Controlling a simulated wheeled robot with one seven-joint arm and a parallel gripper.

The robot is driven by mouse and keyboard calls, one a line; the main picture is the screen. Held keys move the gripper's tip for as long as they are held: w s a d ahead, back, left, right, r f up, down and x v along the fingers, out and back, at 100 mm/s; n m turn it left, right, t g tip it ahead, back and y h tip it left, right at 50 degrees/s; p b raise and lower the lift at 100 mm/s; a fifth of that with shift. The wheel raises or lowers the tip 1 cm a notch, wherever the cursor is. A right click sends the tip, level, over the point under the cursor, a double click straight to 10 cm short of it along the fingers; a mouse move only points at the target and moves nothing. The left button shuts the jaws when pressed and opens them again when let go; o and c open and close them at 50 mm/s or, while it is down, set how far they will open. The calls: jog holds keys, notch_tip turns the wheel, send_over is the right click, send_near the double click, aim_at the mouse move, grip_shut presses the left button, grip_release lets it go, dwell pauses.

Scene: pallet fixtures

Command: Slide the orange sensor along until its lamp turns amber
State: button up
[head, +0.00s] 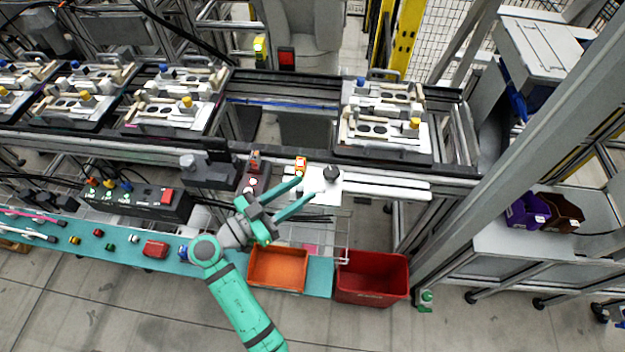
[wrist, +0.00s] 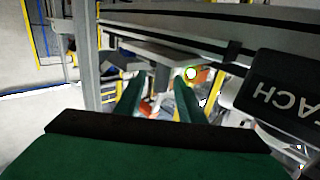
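The orange sensor (head: 300,163) stands on the rail edge beside a white plate, left of a black knob. In the wrist view the orange sensor (wrist: 201,76) shows just right of the right fingertip, partly covered by a round lamp (wrist: 191,73) that has a green ring. Its lamp looks green, not amber. My gripper (head: 307,187) is open, with its two teal fingers spread and pointing at the sensor and plate. In the wrist view my gripper (wrist: 159,77) has nothing clearly between its fingers. I cannot tell whether a fingertip touches the sensor.
A black knob (head: 331,173) sits on the white plate (head: 318,192). A small red-lit unit (head: 253,182) stands to the left. An orange bin (head: 277,270) and a red bin (head: 372,279) lie below. Pallet fixtures (head: 380,125) line the conveyor behind.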

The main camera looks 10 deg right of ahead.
aim_at(312, 182)
jog(key=shift+x, duration=2.35)
grip_shut()
